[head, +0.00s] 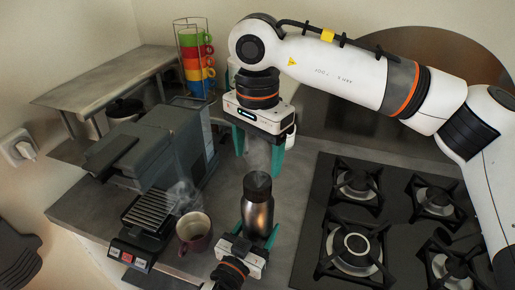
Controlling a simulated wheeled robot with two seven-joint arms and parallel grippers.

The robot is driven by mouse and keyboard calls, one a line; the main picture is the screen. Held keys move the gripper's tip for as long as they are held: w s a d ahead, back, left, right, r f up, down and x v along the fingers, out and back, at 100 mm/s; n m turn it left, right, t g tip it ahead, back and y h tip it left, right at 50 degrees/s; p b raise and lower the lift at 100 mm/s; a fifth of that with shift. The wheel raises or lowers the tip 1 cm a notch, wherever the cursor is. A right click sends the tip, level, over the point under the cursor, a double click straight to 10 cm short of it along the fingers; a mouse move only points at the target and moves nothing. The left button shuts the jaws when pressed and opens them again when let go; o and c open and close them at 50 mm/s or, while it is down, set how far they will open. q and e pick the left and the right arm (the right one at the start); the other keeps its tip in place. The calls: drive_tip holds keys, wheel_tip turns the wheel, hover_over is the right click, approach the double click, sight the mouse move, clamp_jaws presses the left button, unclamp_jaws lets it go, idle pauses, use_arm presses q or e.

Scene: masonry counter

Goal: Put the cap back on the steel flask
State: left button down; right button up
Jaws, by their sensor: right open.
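The steel flask (257,212) stands upright near the counter's front, right of the mug. Its top (257,183) is dark; I cannot tell for certain whether this is the cap seated or the bare neck. No loose cap shows elsewhere. My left gripper (257,226) comes from the front, its teal fingers on both sides of the flask's body, shut on it. My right gripper (258,160) points down above the flask, open, with teal fingers apart and no solid object between them. A faint haze like steam hangs between these fingers.
A dark red mug (194,236) with steam above it stands left of the flask. A grey coffee machine (155,150) and scale (133,254) are further left. A rack of coloured cups (196,60) stands behind. The gas hob (320,215) fills the right.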

sight(258, 180)
wheel_tip(258, 180, down, 8)
drive_tip(key=shift+r, duration=0.15)
idle(0.4)
drive_tip(key=c, duration=1.1)
drive_tip(key=shift+o, duration=0.2)
drive_tip(key=m, duration=1.2)
drive_tip(key=shift+m, duration=0.3)
drive_tip(key=m, duration=0.5)
drive_tip(key=o, duration=1.1)
